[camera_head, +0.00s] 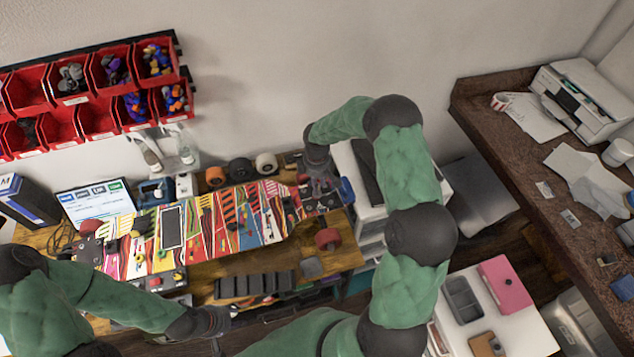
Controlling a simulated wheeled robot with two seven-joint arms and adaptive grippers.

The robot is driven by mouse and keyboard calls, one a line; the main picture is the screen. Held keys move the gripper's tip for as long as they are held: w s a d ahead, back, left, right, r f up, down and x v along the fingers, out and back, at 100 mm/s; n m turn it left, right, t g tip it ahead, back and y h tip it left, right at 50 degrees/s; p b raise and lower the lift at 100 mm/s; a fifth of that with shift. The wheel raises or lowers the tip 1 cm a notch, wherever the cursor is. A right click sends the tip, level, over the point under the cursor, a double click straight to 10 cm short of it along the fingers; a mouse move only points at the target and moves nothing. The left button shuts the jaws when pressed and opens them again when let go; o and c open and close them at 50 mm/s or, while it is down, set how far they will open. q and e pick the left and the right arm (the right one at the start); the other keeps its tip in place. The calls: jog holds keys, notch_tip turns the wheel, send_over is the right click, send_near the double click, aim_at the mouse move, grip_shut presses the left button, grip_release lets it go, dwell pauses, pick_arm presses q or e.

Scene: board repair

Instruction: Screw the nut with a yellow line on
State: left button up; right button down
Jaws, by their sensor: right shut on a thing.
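A long board (220,232) with a colourful patterned face lies across the wooden bench. Metal truck parts (322,200) show at its right end, with a blue wheel (346,189) and a red wheel (327,239) near them. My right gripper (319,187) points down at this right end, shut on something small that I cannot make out. My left gripper (214,326) is low in front of the bench, apart from the board; its fingers are too dark and small to read. The nut with the yellow line cannot be made out.
Red bins (97,118) with small parts hang on the wall. Several wheels (240,169) stand behind the board. A black slotted holder (254,286) sits in front of it. A white drawer unit (372,190) stands right of the bench. A brown desk (560,200) is further right.

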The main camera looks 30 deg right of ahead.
jog(key=shift+f, duration=0.15)
dwell(0.8)
jog(key=shift+f+b, duration=0.55)
jog(key=shift+b, duration=0.15)
dwell(0.9)
jog(key=shift+b, duration=0.3)
jog(key=shift+f+b, duration=0.45)
jog(key=shift+f, duration=0.1)
dwell(1.2)
jog(key=shift+f+b, duration=0.3)
jog(key=shift+b, duration=0.5)
dwell(1.2)
